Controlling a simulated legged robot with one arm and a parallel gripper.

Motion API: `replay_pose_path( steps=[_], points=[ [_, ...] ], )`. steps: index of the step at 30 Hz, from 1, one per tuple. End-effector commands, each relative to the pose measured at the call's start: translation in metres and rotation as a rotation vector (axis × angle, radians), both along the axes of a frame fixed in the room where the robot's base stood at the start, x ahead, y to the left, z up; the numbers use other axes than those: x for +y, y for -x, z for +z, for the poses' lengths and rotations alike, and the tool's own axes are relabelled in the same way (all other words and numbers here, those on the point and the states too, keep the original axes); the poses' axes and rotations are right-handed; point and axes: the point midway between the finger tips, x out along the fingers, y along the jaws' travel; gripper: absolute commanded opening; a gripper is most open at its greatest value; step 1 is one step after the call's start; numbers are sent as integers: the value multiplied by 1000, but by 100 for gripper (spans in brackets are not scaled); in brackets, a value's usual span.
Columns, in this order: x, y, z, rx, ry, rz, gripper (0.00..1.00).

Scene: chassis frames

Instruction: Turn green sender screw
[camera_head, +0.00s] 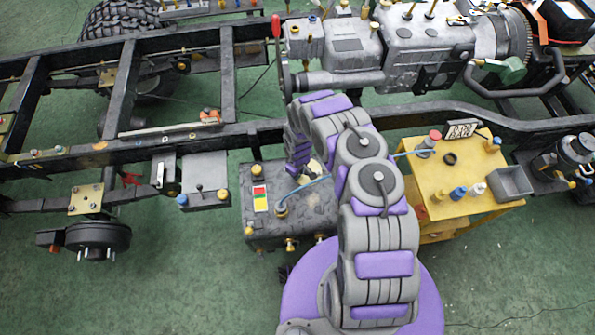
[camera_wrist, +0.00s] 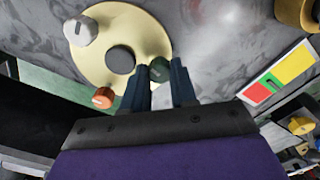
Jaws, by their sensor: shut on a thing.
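The green sender screw (camera_wrist: 159,69) sits at the lower right rim of the pale yellow sender disc (camera_wrist: 118,22) in the wrist view. My gripper (camera_wrist: 160,80) has its two dark fingers closed on either side of the screw. The disc has a dark round cap (camera_wrist: 120,59) at its middle, a white screw (camera_wrist: 80,30) at the upper left and an orange screw (camera_wrist: 103,97) at the lower left. In the head view my arm reaches over the dark tank (camera_head: 262,225) and hides the green screw.
A red, yellow and green label (camera_wrist: 283,75) lies right of the fingers on the tank top. A blue hose (camera_head: 303,188) rises from the tank near my arm. A yellow cart (camera_head: 440,185) with bottles and a grey bin (camera_head: 511,184) stands to the right. The truck frame (camera_head: 215,137) runs behind.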

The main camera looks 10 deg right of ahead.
Motion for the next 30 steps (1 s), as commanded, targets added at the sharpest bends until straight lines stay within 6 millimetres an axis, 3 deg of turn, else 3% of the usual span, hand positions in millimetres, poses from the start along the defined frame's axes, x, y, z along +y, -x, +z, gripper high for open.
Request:
replay_pose_path(
  steps=[17, 18, 25, 30],
  points=[
    [0, -2, 1, -6, -1, 33, 0],
    [0, -2, 1, -6, -1, 33, 29],
    [0, -1, 0, -2, -1, 33, 51],
    [0, 0, 0, -1, 0, 33, 53]
  ],
)
